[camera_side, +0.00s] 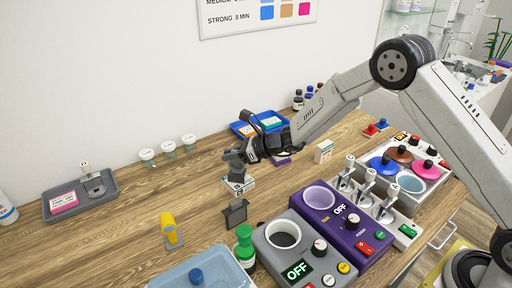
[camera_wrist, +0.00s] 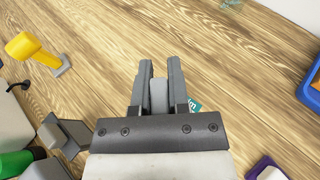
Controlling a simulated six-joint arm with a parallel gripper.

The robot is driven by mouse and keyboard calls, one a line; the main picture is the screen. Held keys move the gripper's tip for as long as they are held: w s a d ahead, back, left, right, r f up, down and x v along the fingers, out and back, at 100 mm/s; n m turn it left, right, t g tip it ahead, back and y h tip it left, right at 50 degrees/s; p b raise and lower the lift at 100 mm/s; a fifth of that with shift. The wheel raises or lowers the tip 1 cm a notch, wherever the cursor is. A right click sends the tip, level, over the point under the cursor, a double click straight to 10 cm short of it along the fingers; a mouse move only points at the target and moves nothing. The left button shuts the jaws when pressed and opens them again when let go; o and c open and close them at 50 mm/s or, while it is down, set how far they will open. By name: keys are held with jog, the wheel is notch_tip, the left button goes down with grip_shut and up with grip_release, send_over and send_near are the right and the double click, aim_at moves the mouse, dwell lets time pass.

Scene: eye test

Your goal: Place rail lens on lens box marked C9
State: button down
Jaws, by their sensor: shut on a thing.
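My gripper (camera_side: 237,160) points down over the wooden table, left of the blue tray. Its two fingers (camera_wrist: 160,85) are shut on a small grey piece (camera_wrist: 159,97), seen between them in the wrist view. I cannot tell for sure that this piece is the rail lens. Just below the fingers is a small white box-like thing with dark marks (camera_side: 240,186). Its marking is too small to read as C9, and I cannot tell whether the held piece touches it. A teal label (camera_wrist: 194,104) shows beside the right finger.
A dark grey upright stand (camera_side: 235,214) and a yellow handled thing (camera_side: 170,228) stand in front. A green-capped bottle (camera_side: 244,245), a grey machine (camera_side: 285,245) and a purple machine (camera_side: 335,225) are nearby. A blue tray (camera_side: 258,125) lies behind. The table to the left is mostly clear.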

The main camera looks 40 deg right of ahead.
jog(key=c, duration=1)
grip_release()
jog(key=shift+f, duration=0.15)
jog(key=shift+c, duration=0.2)
jog(key=o, duration=0.4)
jog(key=shift+r, duration=0.25)
jog(key=v, duration=1.2)
jog(key=shift+f, duration=0.15)
jog(key=shift+s, duration=0.15)
